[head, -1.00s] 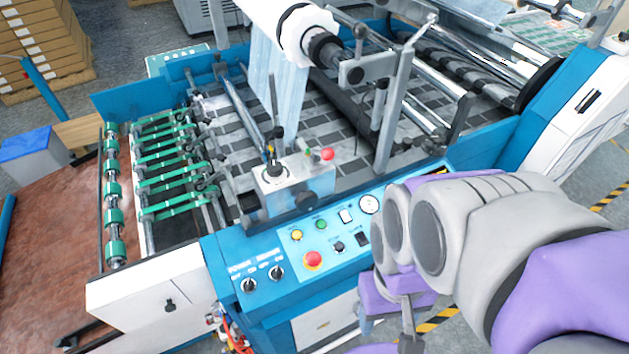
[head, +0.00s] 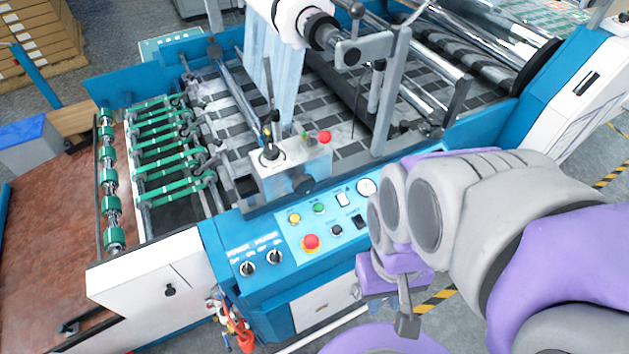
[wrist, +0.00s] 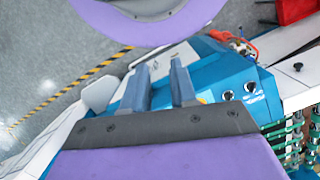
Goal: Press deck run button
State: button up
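The blue control panel (head: 325,228) on the machine's near side carries a green button (head: 319,208), a yellow button (head: 294,218), a red mushroom button (head: 311,242), a small black button (head: 337,230) and a dark square switch (head: 360,221). Labels beside the buttons are too small to read. My gripper hangs right of and below the panel in the head view, apart from it, its tip partly hidden by my arm. In the wrist view its two fingers (wrist: 159,66) stand apart with nothing between them. Two panel knobs (wrist: 239,91) show to their right.
A grey box with another red knob (head: 325,137) stands behind the panel. Two selector switches (head: 261,262) sit at the panel's left. A white film roll (head: 285,12) and metal rollers are above the deck. Grey floor with striped tape (head: 437,299) lies at the right.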

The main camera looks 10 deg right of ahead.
grip_shut()
dwell(1.2)
